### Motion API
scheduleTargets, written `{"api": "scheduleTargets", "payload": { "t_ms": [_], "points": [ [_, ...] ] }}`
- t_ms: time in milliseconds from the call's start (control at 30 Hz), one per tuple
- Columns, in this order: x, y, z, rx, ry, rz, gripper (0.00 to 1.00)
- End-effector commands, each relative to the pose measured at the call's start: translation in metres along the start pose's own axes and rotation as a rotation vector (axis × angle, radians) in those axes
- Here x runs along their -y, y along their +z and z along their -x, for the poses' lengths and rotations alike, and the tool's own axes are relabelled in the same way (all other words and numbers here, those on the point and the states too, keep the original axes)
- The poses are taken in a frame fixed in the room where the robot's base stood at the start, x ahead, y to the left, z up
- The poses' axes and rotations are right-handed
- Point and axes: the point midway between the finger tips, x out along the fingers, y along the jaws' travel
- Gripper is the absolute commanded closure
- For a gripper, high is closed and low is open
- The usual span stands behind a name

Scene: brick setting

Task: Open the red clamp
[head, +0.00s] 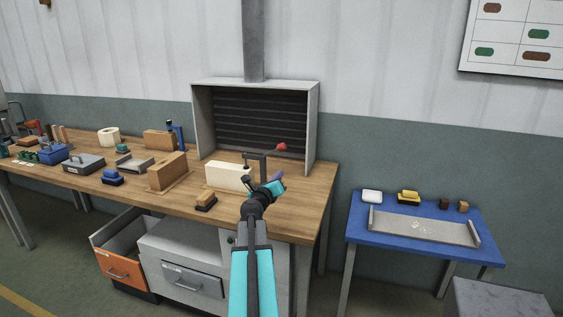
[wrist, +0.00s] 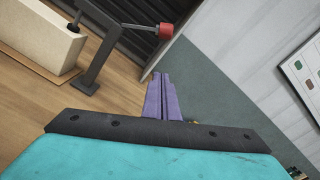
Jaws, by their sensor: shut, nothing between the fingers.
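The red clamp shows as a dark upright frame (head: 263,164) beside a cream block (head: 228,176) on the wooden bench, with a red knob (head: 281,146) at upper right. In the wrist view the dark frame (wrist: 95,72) stands at upper left, next to the cream block (wrist: 38,35). A thin rod runs from its top to the red knob (wrist: 166,30). My gripper (head: 281,174) is just right of the clamp, below the knob. In the wrist view its purple fingers (wrist: 159,75) are together and empty, apart from the knob. The arm partly hides the bench edge.
A grey hood (head: 313,130) with dark slats stands behind the clamp. A brown block (head: 167,172) and a brush (head: 206,201) sit to the left. The blue table (head: 400,236) at right holds a grey tray (head: 385,222). An orange drawer (head: 118,268) is open below.

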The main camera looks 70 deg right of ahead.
Motion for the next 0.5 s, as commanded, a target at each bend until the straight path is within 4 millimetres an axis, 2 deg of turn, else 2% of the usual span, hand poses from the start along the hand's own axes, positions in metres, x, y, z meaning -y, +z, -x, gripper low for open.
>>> {"api": "scheduleTargets", "payload": {
  "t_ms": [267,500],
  "points": [
    [0.0,0.001,-0.011,0.0,0.0,0.001,1.0],
    [-0.001,0.001,-0.031,0.0,0.0,0.001,1.0]
  ]
}}
